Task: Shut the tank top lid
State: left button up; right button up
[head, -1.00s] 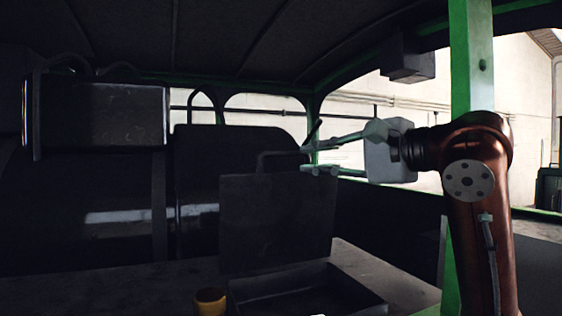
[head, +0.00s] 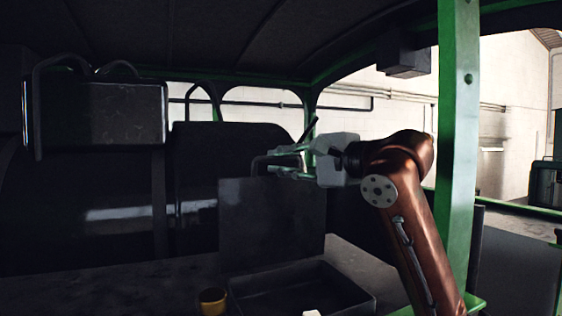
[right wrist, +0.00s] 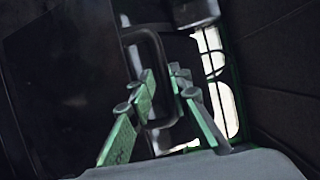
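The tank top lid (head: 270,225) is a dark flat panel that stands upright, open, at the back of the shallow open tank top (head: 375,300). Its dark bar handle (head: 258,160) sticks up at its top edge. My right gripper (head: 273,165) is at this handle, coming in from the right. In the right wrist view the handle (right wrist: 158,60) runs between the fingers of my right gripper (right wrist: 161,75), which stand apart with a gap. Contact is not clear. My left gripper is not recognisable in view.
A yellow cup-like object (head: 212,300) stands left of the tank opening. A small white piece (head: 311,313) shows at the bottom edge, too cropped to name. A green post (head: 457,150) stands right of my right arm. A dark box (head: 100,115) is at the left.

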jog(key=shift+s+d+r, duration=0.1)
jog(key=shift+s+r, duration=0.05)
jog(key=shift+s, duration=0.4)
jog(key=shift+s+r, duration=0.1)
jog(key=shift+s, duration=0.45)
jog(key=shift+c, duration=1.2)
jog(key=shift+s+d+r, duration=0.1)
jog(key=shift+s, duration=0.35)
jog(key=shift+c, duration=0.8)
jog(key=shift+w, duration=0.6)
grip_shut()
pick_arm(q)
notch_tip(320, 180, down, 22)
jog(key=s+b, duration=0.2)
jog(key=b, duration=1.9)
jog(key=shift+r, duration=0.25)
pick_arm(e)
jog(key=s+d+f+n+t+y, duration=0.1)
jog(key=s+d+f+t+y, duration=0.1)
jog(key=s, duration=0.4)
jog(key=s+d+f+n+t+y, duration=0.2)
jog(key=s+f+y, duration=0.1)
jog(key=s, duration=0.3)
jog(key=shift+s+f+n, duration=0.3)
jog(key=shift+s+f, duration=0.1)
jog(key=shift+f, duration=0.4)
pick_arm(q)
jog(key=shift+d, duration=0.1)
